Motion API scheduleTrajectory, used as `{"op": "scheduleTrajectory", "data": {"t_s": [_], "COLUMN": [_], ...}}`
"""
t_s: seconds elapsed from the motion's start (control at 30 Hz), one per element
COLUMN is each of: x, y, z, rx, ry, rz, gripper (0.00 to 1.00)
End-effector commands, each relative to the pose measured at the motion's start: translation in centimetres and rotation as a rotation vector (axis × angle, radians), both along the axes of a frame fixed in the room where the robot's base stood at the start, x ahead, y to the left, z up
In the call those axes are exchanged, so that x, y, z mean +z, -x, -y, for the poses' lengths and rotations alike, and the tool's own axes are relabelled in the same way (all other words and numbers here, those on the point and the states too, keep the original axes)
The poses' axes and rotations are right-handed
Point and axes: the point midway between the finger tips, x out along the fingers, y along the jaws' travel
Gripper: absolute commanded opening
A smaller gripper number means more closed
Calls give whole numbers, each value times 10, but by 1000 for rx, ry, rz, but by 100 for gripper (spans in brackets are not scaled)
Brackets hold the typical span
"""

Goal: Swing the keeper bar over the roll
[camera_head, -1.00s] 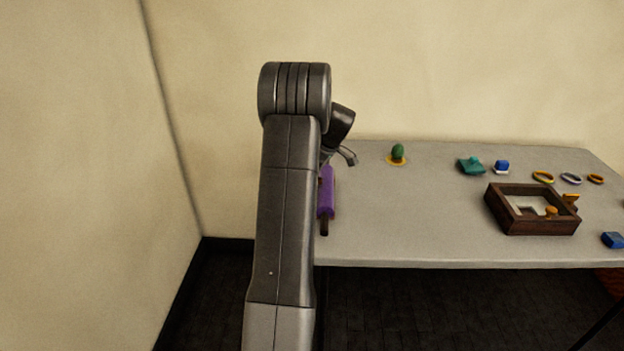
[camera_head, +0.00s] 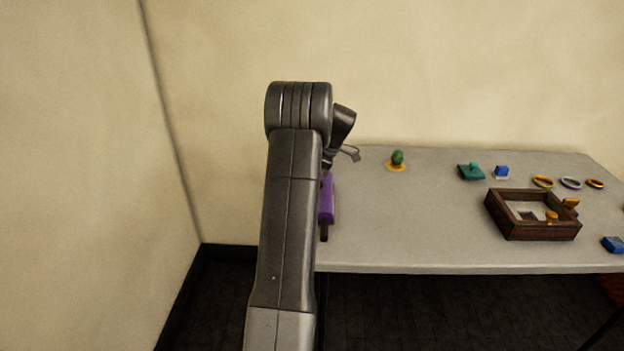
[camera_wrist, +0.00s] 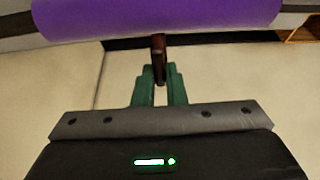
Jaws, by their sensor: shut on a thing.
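The purple roll (camera_head: 327,199) lies near the left end of the table, partly hidden behind my arm. It also spans the top of the wrist view (camera_wrist: 155,16). A dark brown bar (camera_wrist: 158,52), which looks like the keeper bar, stands upright in the wrist view just below the roll's edge. My gripper (camera_wrist: 159,80) has green fingers and is shut on the bar's lower end. The bar's upper tip overlaps the roll's lower edge in the picture; I cannot tell whether they touch. In the head view my arm hides the fingers.
A dark wooden tray (camera_head: 494,215) sits right of centre on the table (camera_head: 420,235). A green piece on a yellow base (camera_head: 397,160), a teal piece (camera_head: 471,171), blue blocks (camera_head: 502,172) and several rings (camera_head: 571,183) stand around it. The table right of the roll is clear.

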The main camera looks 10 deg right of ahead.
Motion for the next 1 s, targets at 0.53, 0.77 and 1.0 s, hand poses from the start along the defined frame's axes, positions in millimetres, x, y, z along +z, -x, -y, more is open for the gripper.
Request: {"op": "scheduleTrajectory", "data": {"t_s": [0.53, 0.77, 1.0], "x": [0, 10, 55], "y": [0, 0, 5], "z": [0, 4, 22], "rx": [1, -2, -2], "ry": [0, 2, 3], "rz": [1, 3, 6], "gripper": [33, 33, 33]}}
